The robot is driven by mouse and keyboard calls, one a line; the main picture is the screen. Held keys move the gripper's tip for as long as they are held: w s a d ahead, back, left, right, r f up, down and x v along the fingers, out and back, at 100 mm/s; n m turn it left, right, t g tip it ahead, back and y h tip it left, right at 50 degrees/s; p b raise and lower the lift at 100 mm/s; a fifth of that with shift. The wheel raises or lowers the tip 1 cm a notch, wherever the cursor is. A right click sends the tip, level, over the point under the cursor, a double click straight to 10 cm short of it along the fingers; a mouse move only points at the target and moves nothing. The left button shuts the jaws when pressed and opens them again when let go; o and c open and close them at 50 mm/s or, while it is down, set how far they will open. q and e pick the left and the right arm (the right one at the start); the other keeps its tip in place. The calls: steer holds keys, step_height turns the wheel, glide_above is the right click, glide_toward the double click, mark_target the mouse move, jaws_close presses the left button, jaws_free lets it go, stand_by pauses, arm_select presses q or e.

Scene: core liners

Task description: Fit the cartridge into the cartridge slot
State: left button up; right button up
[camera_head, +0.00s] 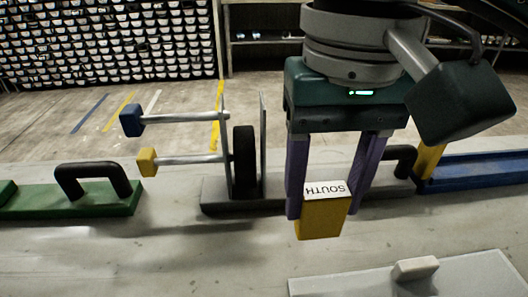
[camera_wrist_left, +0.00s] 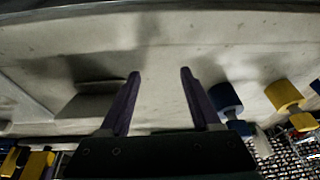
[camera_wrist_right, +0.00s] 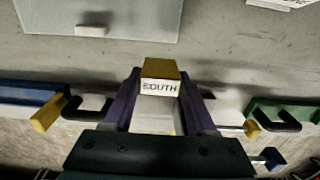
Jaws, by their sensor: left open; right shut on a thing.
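A yellow block with a white label reading "SOUTH" (camera_head: 322,226) is held between the purple fingers of my right gripper (camera_head: 322,212), above the grey table. It also shows in the right wrist view (camera_wrist_right: 160,72), clamped at the fingertips; the label appears upside down in the head view. I take this block for the cartridge. No view shows clearly which part is the cartridge slot. My left gripper (camera_wrist_left: 160,74) is open and empty in the left wrist view, and is outside the head view.
A grey-based fixture (camera_head: 225,190) with a black wheel and rods ending in blue and yellow knobs stands behind. A green piece with a black handle (camera_head: 95,190) lies left, a blue rail (camera_head: 480,172) right. A pale plate with a white knob (camera_head: 450,278) lies in front.

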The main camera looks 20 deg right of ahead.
mark_target(315, 235)
step_height(315, 235, down, 7)
steer(key=shift+r, duration=0.1)
stand_by(0.4)
steer(key=shift+f+b, duration=0.25)
steer(key=shift+b, duration=0.2)
steer(key=o, duration=1.4)
steer(key=shift+r, duration=0.1)
